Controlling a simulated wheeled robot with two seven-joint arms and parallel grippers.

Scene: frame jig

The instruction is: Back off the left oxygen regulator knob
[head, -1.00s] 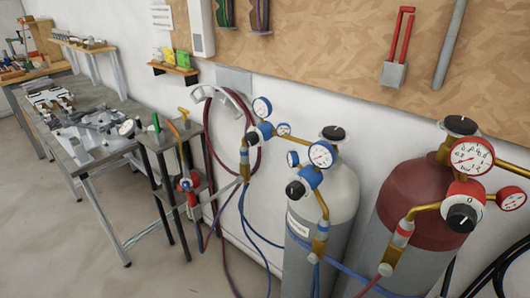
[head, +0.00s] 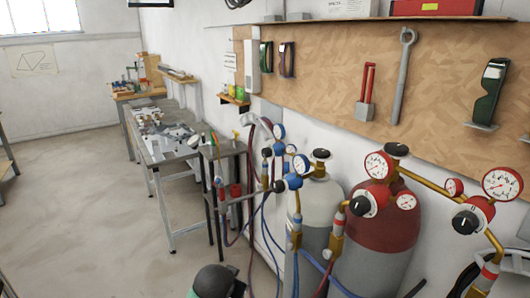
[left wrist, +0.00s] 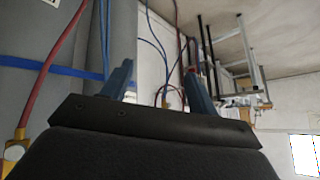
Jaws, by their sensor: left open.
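Two blue oxygen regulators stand left of the red ones in the head view. The left oxygen regulator (head: 278,149) has white dial gauges and a black knob (head: 267,152) facing left. Another blue regulator with a black knob (head: 279,186) sits just below and right of it, by the grey cylinder (head: 318,205). My left gripper (left wrist: 158,76) shows in the left wrist view with its two blue fingers apart and nothing between them. No knob can be made out in that view. My right gripper is not in view.
A red cylinder (head: 386,232) and red regulators (head: 366,205) stand to the right. Red and blue hoses hang around the regulators. A small stand (head: 222,150) and a metal workbench (head: 163,157) are to the left. The floor at left is clear.

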